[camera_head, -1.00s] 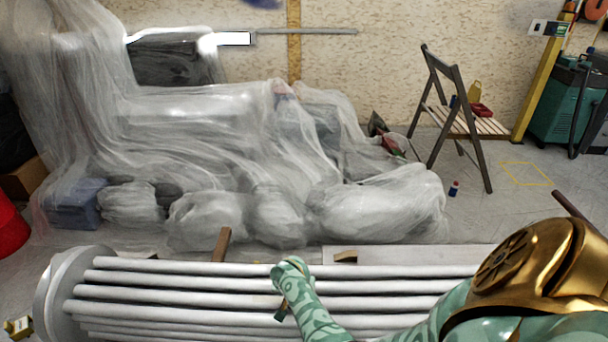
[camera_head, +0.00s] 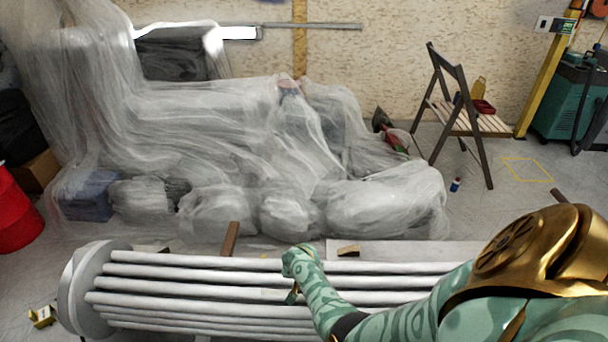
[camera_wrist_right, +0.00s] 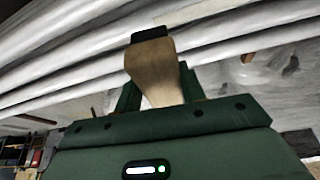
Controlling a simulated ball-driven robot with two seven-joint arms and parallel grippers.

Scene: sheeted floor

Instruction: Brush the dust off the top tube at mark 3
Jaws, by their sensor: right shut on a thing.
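A bundle of long pale grey tubes (camera_head: 200,273) lies across the bottom of the head view, fixed into a round end plate (camera_head: 80,290) at the left. The top tube (camera_head: 180,259) runs along the far side. My right gripper (camera_head: 292,295) is over the tubes, mostly hidden by my green arm. In the right wrist view the gripper (camera_wrist_right: 160,95) is shut on a wooden handle (camera_wrist_right: 153,72), apparently the brush, with a dark end close to the tubes (camera_wrist_right: 70,72). Contact, dust and mark numbers cannot be made out. My left gripper is not in view.
Sheeted furniture and bundles (camera_head: 250,150) fill the floor behind the tubes. A wooden block (camera_head: 230,238) and a small wedge (camera_head: 348,251) are near the top tube. A folding chair (camera_head: 460,115) stands at back right, a red drum (camera_head: 15,212) at left. Floor before the chair is fairly clear.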

